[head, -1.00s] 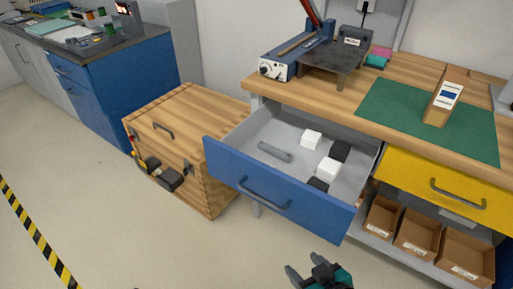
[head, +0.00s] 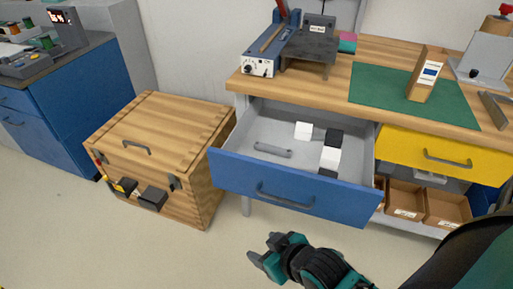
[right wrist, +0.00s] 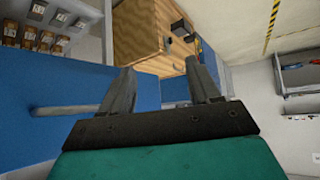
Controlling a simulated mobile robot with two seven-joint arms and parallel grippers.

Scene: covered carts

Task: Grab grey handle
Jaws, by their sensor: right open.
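A grey bar-shaped handle (head: 272,150) lies inside the open blue drawer (head: 240,172), near its left side. Another grey handle (head: 285,197) is fixed to the drawer's blue front. My right gripper (head: 262,250) is open and empty, in front of and below the drawer front, apart from both handles. In the right wrist view, the open fingers (right wrist: 160,72) have blue surfaces behind them. A grey bar (right wrist: 68,109), which looks like the drawer-front handle, shows left of the fingers. My left gripper is not in view.
White and black blocks lie in the drawer's right half. A wooden chest (head: 155,128) with its own handle stands left of the drawer. A yellow drawer (head: 405,148) is at the right, above cardboard bins (head: 405,199). Bare floor lies before the drawer.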

